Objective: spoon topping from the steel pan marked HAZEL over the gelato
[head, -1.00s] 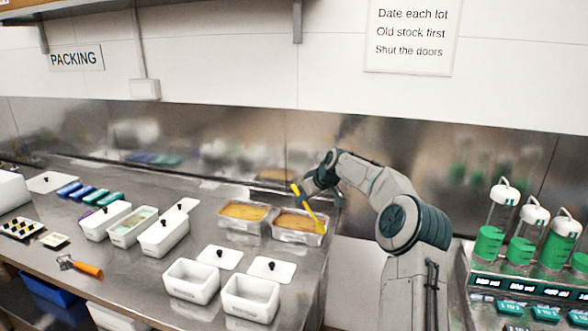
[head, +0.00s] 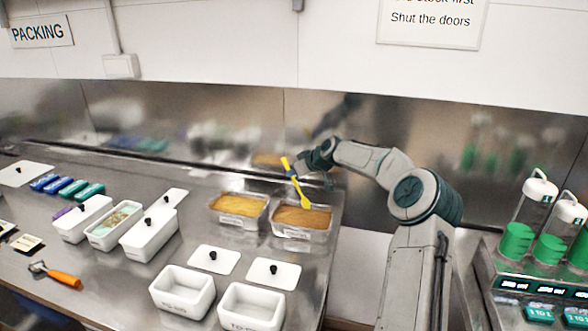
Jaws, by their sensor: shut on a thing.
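Two clear-walled or steel pans stand side by side at the back of the counter. The left pan (head: 240,221) holds yellow topping, and the right pan (head: 298,233) holds brown topping. I cannot read HAZEL on either. My gripper (head: 296,170) is shut on a yellow spoon (head: 294,178). The spoon is tilted, its lower end at the back of the brown topping in the picture; I cannot tell whether it touches. An open white tub (head: 111,238) with teal and brown gelato stands left of the pans, between two lidded white tubs.
Two empty white tubs (head: 182,306) stand at the front, with loose white lids (head: 213,267) behind them. A scoop with an orange handle (head: 64,279) lies at the left. Blue and teal blocks (head: 72,188) lie farther back. Green-filled dispensers (head: 516,240) stand at the right.

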